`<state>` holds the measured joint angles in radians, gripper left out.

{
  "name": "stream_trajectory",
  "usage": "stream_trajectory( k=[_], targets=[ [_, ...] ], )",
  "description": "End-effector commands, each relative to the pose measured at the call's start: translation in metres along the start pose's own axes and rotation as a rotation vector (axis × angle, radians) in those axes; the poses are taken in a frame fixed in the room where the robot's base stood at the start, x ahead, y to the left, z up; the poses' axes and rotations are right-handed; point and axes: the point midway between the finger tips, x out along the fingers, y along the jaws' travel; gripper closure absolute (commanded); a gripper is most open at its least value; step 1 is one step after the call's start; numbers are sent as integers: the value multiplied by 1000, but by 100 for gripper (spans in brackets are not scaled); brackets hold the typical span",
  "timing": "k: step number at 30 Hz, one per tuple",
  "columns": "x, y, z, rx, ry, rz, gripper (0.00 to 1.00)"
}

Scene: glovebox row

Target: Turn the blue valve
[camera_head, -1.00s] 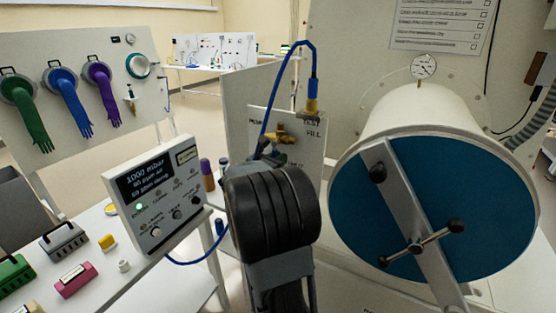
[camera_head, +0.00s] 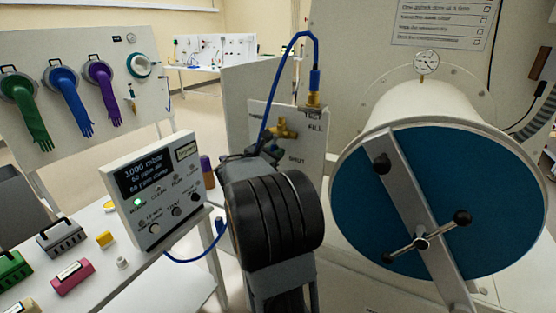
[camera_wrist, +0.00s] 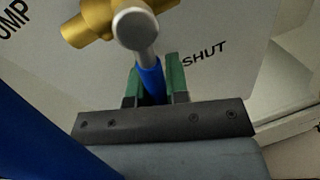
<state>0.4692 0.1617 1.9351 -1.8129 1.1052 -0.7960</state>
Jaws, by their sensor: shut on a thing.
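The brass valve body (camera_head: 284,129) sits on a pale panel (camera_head: 257,110), with a blue hose rising beside it. In the wrist view the brass body (camera_wrist: 88,26) and a round grey stem end (camera_wrist: 135,27) are at the top, and the valve's blue lever (camera_wrist: 152,82) runs down from the stem. My gripper (camera_wrist: 152,72) is shut on this lever, with a green pad on each side. The lever points down, just left of the SHUT label (camera_wrist: 204,54). In the head view my dark wrist hides the lever and my fingertips.
A blue hose (camera_head: 264,118) arches over the panel to a fitting (camera_head: 314,88). A large cylinder with a blue door (camera_head: 365,215) and crossbar stands close on the right. A control box (camera_head: 154,190), bottle (camera_head: 208,172) and several small items stand on the left table.

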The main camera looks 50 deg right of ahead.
Motion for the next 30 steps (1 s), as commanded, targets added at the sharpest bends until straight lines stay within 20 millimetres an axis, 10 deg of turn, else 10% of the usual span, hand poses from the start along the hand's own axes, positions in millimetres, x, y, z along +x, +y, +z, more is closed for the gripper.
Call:
stream_trajectory(
  k=[30],
  targets=[
    [-8, 38, 10, 681, 135, 0, 100]
  ],
)
